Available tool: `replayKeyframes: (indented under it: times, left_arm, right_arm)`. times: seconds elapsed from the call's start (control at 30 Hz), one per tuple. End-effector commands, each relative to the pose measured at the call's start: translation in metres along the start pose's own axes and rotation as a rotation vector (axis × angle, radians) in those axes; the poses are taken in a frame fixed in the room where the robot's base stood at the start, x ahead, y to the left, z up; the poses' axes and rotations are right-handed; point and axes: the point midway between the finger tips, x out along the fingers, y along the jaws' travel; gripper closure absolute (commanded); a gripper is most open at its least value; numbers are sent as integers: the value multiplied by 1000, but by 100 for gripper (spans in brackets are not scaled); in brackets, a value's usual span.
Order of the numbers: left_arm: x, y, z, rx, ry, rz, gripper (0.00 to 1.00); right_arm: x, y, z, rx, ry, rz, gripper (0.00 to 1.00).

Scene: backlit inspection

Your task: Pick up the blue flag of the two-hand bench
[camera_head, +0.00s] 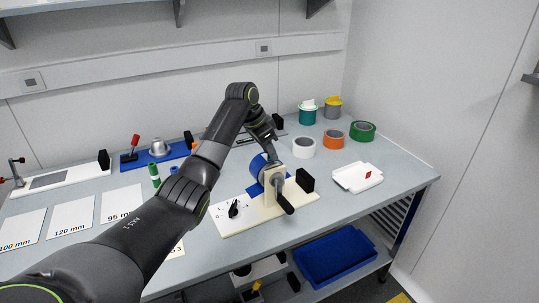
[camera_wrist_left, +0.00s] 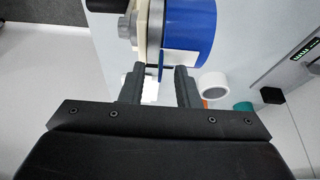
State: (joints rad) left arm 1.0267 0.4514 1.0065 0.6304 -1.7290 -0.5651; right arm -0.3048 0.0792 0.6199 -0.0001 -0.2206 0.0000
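The two-hand bench is a cream board (camera_head: 236,219) with a cream upright, a dark crank handle (camera_head: 284,198), a black knob and a blue drum (camera_head: 257,166). In the left wrist view the blue drum (camera_wrist_left: 190,25) fills the top middle. A thin blue piece, which looks like the blue flag (camera_wrist_left: 161,67), hangs at the drum's near edge beside a grey disc. My left gripper (camera_wrist_left: 160,72) is open, one finger each side of this blue piece, with gaps showing. In the head view my left gripper (camera_head: 271,140) is just above and behind the drum. My right gripper is out of view.
Tape rolls in white (camera_head: 304,147), orange (camera_head: 333,139) and green (camera_head: 362,131) stand at the back right. Labelled white cards (camera_head: 72,221) lie left. A blue bin (camera_head: 335,257) sits on the lower shelf.

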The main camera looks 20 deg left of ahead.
Motion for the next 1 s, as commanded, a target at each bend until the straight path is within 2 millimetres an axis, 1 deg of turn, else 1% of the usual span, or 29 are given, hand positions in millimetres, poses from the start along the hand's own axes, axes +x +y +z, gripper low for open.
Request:
replayKeyframes:
  times: [0.1, 0.3, 0.33, 0.5, 0.53, 0.57, 1.0]
  left_arm:
    - [8, 0, 0, 1, 0, 0, 71]
    - [10, 0, 0, 1, 1, -1, 71]
    - [10, 0, 0, 1, 1, -1, 72]
    - [10, 0, 0, 0, 1, -1, 94]
    - [9, 0, 0, 0, 1, -1, 98]
    - [9, 0, 0, 0, 1, -1, 100]
    - [7, 0, -1, 1, 2, -2, 100]
  right_arm:
    - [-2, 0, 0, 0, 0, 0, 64]
    - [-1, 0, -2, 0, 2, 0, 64]
    - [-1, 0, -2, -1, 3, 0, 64]
    - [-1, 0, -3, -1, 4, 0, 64]
    - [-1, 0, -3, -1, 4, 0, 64]
    - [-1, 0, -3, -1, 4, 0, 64]
    - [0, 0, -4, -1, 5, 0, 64]
